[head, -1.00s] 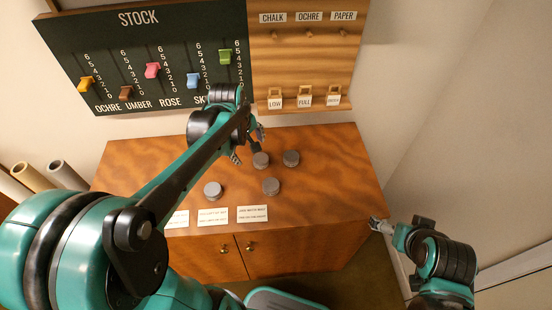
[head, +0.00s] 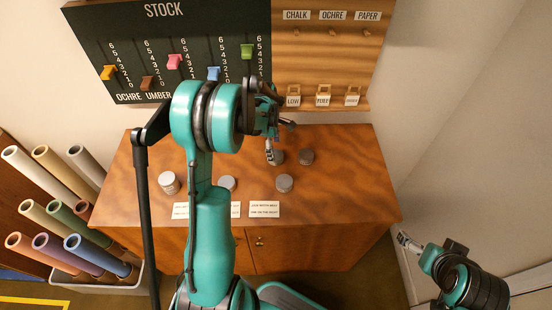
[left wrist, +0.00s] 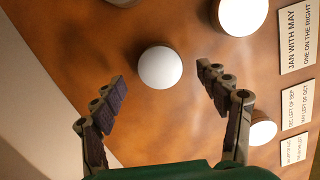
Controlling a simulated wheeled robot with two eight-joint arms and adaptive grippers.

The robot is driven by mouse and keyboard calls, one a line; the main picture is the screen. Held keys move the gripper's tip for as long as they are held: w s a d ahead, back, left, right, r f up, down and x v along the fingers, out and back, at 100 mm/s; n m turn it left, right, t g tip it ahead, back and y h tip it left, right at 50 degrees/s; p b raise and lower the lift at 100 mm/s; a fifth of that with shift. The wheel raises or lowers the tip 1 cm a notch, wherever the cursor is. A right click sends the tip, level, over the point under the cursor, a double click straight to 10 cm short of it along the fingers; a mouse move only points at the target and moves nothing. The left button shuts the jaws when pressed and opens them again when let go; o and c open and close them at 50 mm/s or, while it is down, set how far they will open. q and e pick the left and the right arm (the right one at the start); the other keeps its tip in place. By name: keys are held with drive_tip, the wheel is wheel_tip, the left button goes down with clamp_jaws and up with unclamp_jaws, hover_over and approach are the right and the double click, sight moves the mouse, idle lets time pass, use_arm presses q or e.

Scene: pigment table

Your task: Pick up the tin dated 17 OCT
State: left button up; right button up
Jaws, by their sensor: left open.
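Several grey tins stand on the wooden table top: a back middle tin (head: 279,157), a back right tin (head: 306,157), a front right tin (head: 285,183), a front middle tin (head: 228,183) and a left tin (head: 169,183). No date is readable on any of them. My left gripper (head: 272,150) is open above the back middle tin. In the left wrist view this tin's pale round lid (left wrist: 160,67) lies between the spread fingers, apart from both. My right gripper (head: 404,240) is low at the right, off the table; its jaws are too small to judge.
Printed cards (head: 264,209) lie along the front edge; one reads "JAN WITH MAY" in the left wrist view (left wrist: 299,35). The stock board (head: 200,30) and a peg panel (head: 330,60) rise behind the table. Coloured rolls (head: 60,165) stand at the left.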

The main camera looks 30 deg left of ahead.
sight(275, 153)
use_arm(q)
wheel_tip(275, 153, down, 3)
drive_tip(key=shift+w+d+f+b, duration=0.1)
drive_tip(key=shift+d+f+b, duration=0.05)
drive_tip(key=shift+b, duration=0.25)
drive_tip(key=c, duration=1.3)
